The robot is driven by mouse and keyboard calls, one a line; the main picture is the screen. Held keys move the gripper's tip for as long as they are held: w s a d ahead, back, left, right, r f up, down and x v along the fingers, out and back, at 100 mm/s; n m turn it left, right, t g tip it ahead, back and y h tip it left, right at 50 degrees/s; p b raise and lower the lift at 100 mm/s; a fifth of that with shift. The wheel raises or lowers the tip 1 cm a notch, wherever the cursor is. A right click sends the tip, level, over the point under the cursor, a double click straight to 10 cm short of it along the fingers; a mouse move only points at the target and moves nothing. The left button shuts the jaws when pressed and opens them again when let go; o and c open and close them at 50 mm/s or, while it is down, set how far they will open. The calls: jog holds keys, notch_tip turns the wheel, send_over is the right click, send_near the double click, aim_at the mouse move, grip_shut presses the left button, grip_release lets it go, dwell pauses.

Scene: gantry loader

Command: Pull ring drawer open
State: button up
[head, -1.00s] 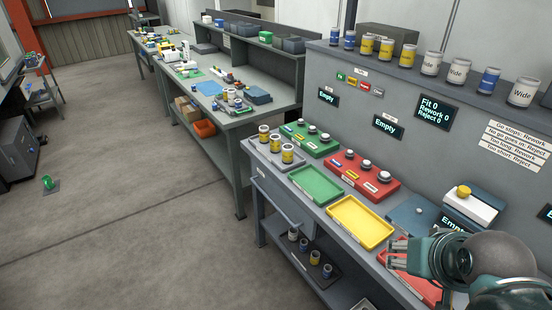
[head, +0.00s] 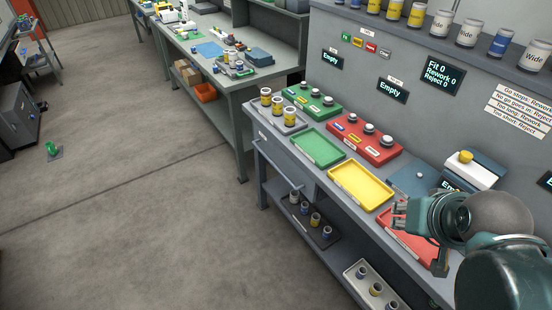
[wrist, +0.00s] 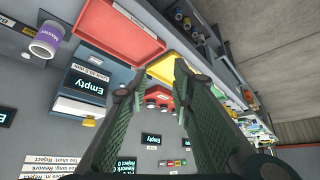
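The drawer (head: 272,160) is a grey front under the left end of the bench top in the head view. It looks shut, with a bar handle (head: 291,188) on its face. No ring is visible; the drawer's inside is hidden. My gripper (head: 399,214) is above the red tray at the right of the bench, well to the right of the drawer and apart from it. In the wrist view my gripper (wrist: 155,82) has its two green-padded fingers spread with nothing between them. The drawer is not clearly visible in that view.
On the bench are green (head: 318,147), yellow (head: 360,186) and red (head: 408,236) trays, button boxes and several cans (head: 278,108). A lower shelf (head: 312,232) holds small cans. The floor (head: 150,220) in front of the bench is clear.

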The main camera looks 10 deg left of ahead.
jog(key=w+a+r+n+g+p, duration=0.1)
jog(key=w+a+r, duration=0.25)
jog(key=w, duration=0.45)
jog(key=w+a+r+n, duration=0.25)
jog(key=w+a, duration=0.25)
jog(key=w, duration=0.4)
jog(key=n+g+h+p, duration=0.2)
jog(key=n+g+p, duration=0.15)
jog(key=n, duration=0.25)
send_over(265, 155)
jog(key=s+a, duration=0.1)
jog(key=s, duration=0.1)
notch_tip(265, 155, down, 28)
jog(key=shift+w+g, duration=0.25)
jog(key=shift+g, duration=0.2)
jog(key=shift+f+m, duration=0.1)
jog(key=shift+m, duration=0.15)
jog(key=shift+b+x, duration=0.85)
jog(key=shift+x, duration=2.9)
